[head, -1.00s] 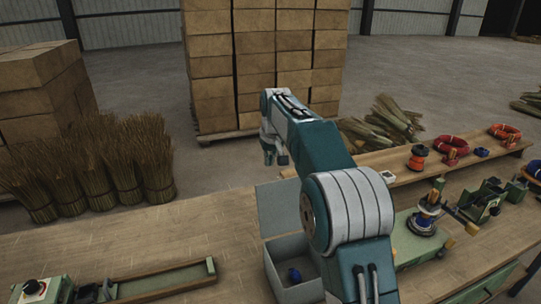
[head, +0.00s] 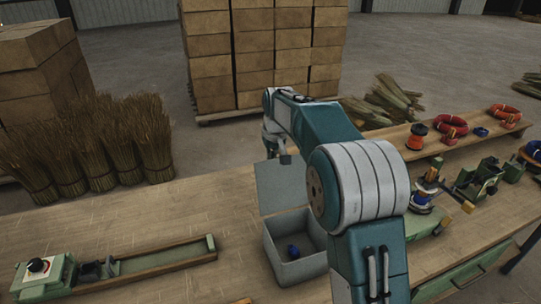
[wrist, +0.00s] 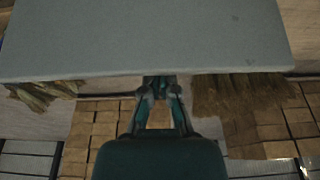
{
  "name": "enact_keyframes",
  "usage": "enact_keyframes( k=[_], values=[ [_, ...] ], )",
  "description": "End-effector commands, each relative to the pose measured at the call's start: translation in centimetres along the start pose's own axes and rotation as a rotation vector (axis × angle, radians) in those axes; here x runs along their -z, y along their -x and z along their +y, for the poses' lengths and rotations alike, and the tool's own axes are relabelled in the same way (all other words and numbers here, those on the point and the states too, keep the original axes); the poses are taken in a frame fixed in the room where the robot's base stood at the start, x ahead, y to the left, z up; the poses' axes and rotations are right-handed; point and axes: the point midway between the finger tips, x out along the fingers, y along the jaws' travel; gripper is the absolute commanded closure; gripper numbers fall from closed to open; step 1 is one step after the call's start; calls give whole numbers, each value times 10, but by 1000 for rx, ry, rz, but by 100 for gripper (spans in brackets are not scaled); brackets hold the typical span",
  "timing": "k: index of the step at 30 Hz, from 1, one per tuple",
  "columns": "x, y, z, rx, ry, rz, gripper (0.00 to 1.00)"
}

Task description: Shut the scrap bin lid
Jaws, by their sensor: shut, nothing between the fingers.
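The scrap bin (head: 313,267) is a grey open box on the bench, with a small blue piece (head: 293,252) inside. Its lid (head: 281,190) stands open, about upright at the bin's far side. My gripper (head: 285,160) is shut and empty at the lid's top edge, apparently on its far side. In the wrist view the lid (wrist: 150,35) is a broad grey panel across the top, and my gripper (wrist: 159,82) points at its edge. I cannot tell whether they touch.
A green-framed tray fixture (head: 165,259) lies at the bench's left. Broom bundles (head: 118,145) stand beyond it. Stacked cartons (head: 262,55) are behind my gripper. Tools and coloured coils (head: 452,124) crowd the right.

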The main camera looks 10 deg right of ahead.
Motion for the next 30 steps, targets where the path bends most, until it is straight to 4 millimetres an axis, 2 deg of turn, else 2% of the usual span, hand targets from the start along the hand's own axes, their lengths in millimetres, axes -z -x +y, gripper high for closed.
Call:
enact_keyframes(
  k=[30],
  values=[
    [-10, 11, -2, 1, 1, 96, 100]
  ],
)
